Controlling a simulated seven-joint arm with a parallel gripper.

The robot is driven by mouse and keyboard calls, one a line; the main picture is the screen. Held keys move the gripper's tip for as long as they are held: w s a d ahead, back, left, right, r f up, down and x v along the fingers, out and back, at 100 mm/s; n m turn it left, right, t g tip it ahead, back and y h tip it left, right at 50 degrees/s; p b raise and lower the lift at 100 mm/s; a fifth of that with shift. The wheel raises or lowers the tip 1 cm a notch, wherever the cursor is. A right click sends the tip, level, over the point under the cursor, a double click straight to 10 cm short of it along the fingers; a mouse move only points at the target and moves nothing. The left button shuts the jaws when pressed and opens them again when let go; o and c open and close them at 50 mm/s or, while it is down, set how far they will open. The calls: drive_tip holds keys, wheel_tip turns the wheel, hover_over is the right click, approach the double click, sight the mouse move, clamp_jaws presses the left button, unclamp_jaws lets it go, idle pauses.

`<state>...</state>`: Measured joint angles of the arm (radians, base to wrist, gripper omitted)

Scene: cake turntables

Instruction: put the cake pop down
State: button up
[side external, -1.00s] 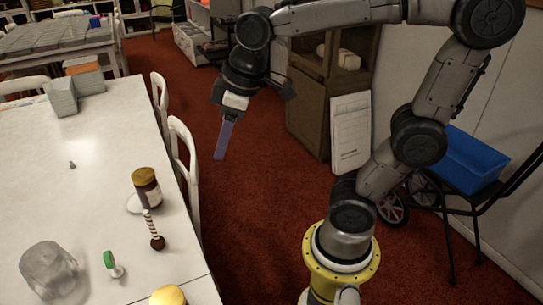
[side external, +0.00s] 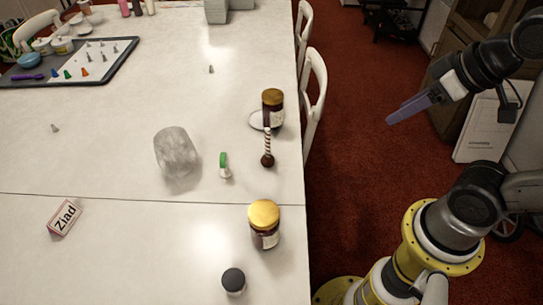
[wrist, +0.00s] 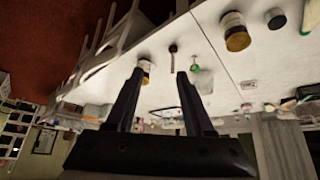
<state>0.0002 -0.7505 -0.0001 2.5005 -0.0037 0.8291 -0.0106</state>
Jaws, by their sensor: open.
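The cake pop (side external: 267,159), a dark brown ball with a striped stick, is on the white table (side external: 130,150) near its right edge in the side view. Its stick points up the picture, toward a brown jar with a gold-brown lid (side external: 272,107). My gripper (side external: 390,121) is beyond that table edge, over the red floor and well apart from the cake pop. In the wrist view my gripper (wrist: 160,74) is open, with two dark fingers apart and nothing between them. The cake pop (wrist: 173,48) shows there beyond the fingertips.
A gold-lidded jar (side external: 264,225), a black-capped jar (side external: 233,282), a green-topped item (side external: 224,166) and a clear glass jar (side external: 176,153) stand near the cake pop. A dark tray (side external: 90,62) with piping tips lies at the far left. White chairs (side external: 314,95) line the table edge.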

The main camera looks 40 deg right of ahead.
drive_tip(key=w+r+n+t, duration=0.2)
drive_tip(key=w+r+t, duration=0.7)
drive_tip(key=w, duration=0.5)
drive_tip(key=n+t+y, duration=0.3)
drive_tip(key=n+y, duration=0.3)
drive_tip(key=y, duration=0.2)
hover_over(268, 138)
drive_tip(key=s+d, duration=0.1)
drive_tip(key=d, duration=0.1)
wheel_tip(268, 138, down, 12)
drive_tip(key=s+d+f+m+g+h, duration=0.15)
drive_tip(key=s+f, duration=0.25)
drive_tip(key=f, duration=0.6)
drive_tip(key=s+f+m, duration=0.3)
drive_tip(key=s+f, duration=0.1)
drive_tip(key=f, duration=0.6)
drive_tip(key=shift+n, duration=0.25)
drive_tip(key=x, duration=0.7)
drive_tip(key=shift+w+f, duration=0.1)
drive_tip(key=shift+w, duration=0.1)
drive_tip(key=shift+d+f+x, duration=0.1)
drive_tip(key=shift+x, duration=1.35)
drive_tip(key=shift+d+f+x, duration=0.1)
drive_tip(key=shift+x, duration=1.4)
drive_tip(key=shift+w, duration=0.1)
